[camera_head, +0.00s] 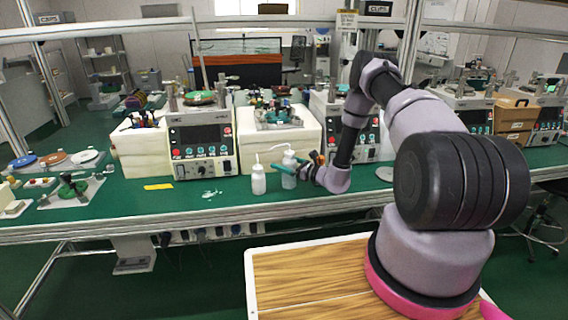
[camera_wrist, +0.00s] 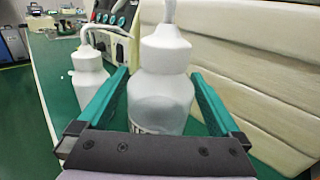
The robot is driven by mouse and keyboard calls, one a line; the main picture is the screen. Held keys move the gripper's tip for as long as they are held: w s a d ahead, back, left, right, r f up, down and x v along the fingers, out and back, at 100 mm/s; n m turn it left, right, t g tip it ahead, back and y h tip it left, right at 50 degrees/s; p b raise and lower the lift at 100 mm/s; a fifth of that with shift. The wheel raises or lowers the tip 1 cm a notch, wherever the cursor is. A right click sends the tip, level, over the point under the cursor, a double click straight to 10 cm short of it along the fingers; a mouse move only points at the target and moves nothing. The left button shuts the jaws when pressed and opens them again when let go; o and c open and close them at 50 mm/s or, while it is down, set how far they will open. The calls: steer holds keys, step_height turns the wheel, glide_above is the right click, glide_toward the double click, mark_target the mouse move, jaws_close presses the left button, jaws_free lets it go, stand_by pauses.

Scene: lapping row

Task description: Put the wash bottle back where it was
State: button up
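Two white wash bottles with bent spouts stand upright near the front of the green bench. One wash bottle (camera_head: 289,180) is between the teal fingers of my gripper (camera_head: 277,167); it fills the middle of the wrist view (camera_wrist: 162,90). My gripper is open around it, with narrow gaps showing beside the bottle in the wrist view (camera_wrist: 160,72). Its base seems to rest on the bench; in the wrist view the lower part is hidden by my gripper. The other wash bottle (camera_head: 258,180) stands just to its left, also left in the wrist view (camera_wrist: 90,82).
Lapping machines with control panels (camera_head: 203,146) and cream housings (camera_head: 280,135) line the back of the bench (camera_head: 220,205). A yellow strip (camera_head: 158,187) and a pale spill-like patch (camera_head: 208,194) lie left of the bottles. Bench front there is mostly clear.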

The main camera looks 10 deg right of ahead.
steer(key=shift+r, duration=0.25)
steer(key=v, duration=1.2)
steer(key=s+a+r+n+g, duration=0.3)
steer(key=r+n+g, duration=0.15)
steer(key=r, duration=0.45)
steer(key=s+a+r+n+g, duration=0.3)
steer(key=r+n, duration=0.2)
steer(key=r, duration=0.4)
steer(key=s+a+r+n+g, duration=0.3)
steer(key=r+n+g, duration=0.1)
steer(key=r, duration=0.5)
steer(key=s+d+r+n+t+h, duration=0.2)
steer(key=s+r+n+h, duration=0.1)
steer(key=s+r, duration=0.3)
steer(key=s+d+r+n+t+h, duration=0.2)
steer(key=s+r, duration=0.4)
steer(key=s, duration=0.3)
steer(key=s+d+r+n+t+h, duration=0.2)
steer(key=s+d+r+n+h, duration=0.2)
steer(key=s+r, duration=0.3)
steer(key=shift+s+h, duration=0.2)
steer(key=shift+h, duration=0.7)
